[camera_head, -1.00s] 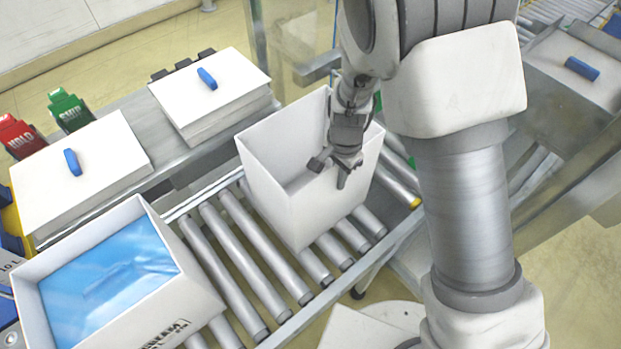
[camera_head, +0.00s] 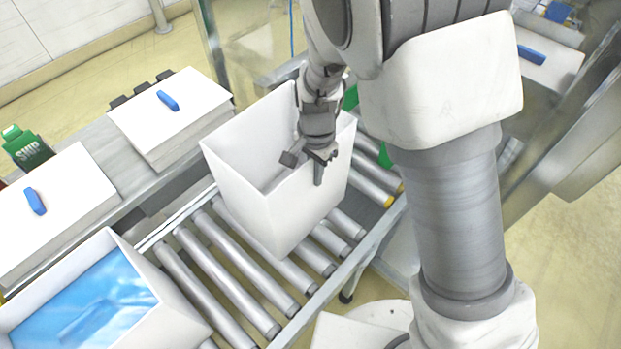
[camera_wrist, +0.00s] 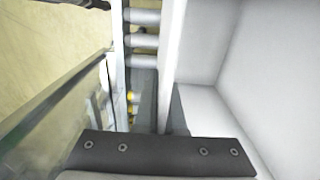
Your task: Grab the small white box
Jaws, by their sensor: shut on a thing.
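The white box (camera_head: 250,213) stands open-topped on the roller conveyor; I see nothing inside it. My gripper (camera_head: 305,167) is shut on its right-hand wall near the rim, one finger inside and the other outside. In the wrist view, the box's inner wall (camera_wrist: 275,75) and bare inside fill the right side. A dark plate of my gripper (camera_wrist: 160,155) spans the bottom of that view, and the fingertips do not show clearly there. I cannot tell whether the box is lifted slightly off the rollers.
Another white box with a blue liner (camera_head: 85,305) stands at the lower left. Lidded white boxes with blue handles (camera_head: 172,115) (camera_head: 50,215) lie on the side shelf. A green SHIP sign (camera_head: 27,148) is at far left. Bare rollers (camera_head: 225,270) lie between the open boxes.

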